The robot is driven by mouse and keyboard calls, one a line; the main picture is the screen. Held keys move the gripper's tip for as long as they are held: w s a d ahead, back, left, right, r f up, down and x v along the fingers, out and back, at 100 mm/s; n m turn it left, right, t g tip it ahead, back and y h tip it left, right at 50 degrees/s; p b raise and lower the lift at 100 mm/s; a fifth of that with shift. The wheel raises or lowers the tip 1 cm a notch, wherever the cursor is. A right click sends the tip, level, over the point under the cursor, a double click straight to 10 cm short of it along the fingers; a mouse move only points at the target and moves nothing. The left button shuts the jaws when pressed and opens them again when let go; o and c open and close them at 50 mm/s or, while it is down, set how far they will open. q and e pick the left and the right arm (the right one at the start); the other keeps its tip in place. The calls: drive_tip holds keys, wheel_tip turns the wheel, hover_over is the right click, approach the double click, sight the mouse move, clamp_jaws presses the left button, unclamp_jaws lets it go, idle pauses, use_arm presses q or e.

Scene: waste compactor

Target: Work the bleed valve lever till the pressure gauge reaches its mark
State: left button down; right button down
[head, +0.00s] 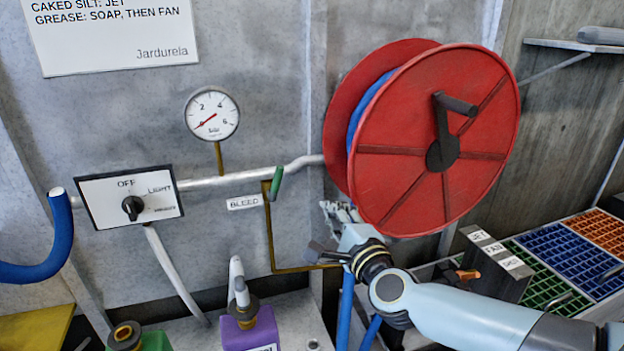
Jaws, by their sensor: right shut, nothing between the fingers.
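The pressure gauge (212,114) is a round white dial on the wall in the head view. Its red needle points to the lower left, near the low end of the scale; I cannot make out a target mark. The bleed valve lever (276,183) is a short green handle, nearly upright and leaning right at its top, beside the "BLEED" label (244,202). My right gripper (338,212) is shut and empty, to the right of and below the lever, apart from it, under the red reel. My left gripper is out of view.
The big red hose reel (430,185) stands out just above my right gripper. A white pipe (235,181) runs along the wall to a switch panel (130,197). A purple bottle (250,328) stands below. Coloured grates (560,262) lie at the right.

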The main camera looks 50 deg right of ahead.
sight(275, 180)
drive_tip(key=w, duration=0.3)
drive_tip(key=w+d, duration=0.1)
drive_tip(key=w, duration=0.3)
drive_tip(key=w+r, duration=0.1)
drive_tip(key=w, duration=0.2)
drive_tip(key=shift+w+d+p, duration=0.2)
drive_tip(key=shift+d+p, duration=0.2)
drive_tip(key=shift+w+a+r, duration=0.1)
drive_tip(key=shift+w+a, duration=0.05)
drive_tip(key=shift+a, duration=0.1)
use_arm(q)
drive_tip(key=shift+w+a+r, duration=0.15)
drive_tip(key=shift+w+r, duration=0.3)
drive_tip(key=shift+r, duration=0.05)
use_arm(e)
drive_tip(key=shift+w+a, duration=0.1)
drive_tip(key=shift+w, duration=0.05)
use_arm(q)
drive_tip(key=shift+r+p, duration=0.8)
drive_tip(key=shift+p, duration=0.05)
use_arm(e)
drive_tip(key=shift+w+a+r+n, duration=0.35)
drive_tip(key=shift+a+n, duration=0.15)
drive_tip(key=shift+n, duration=0.1)
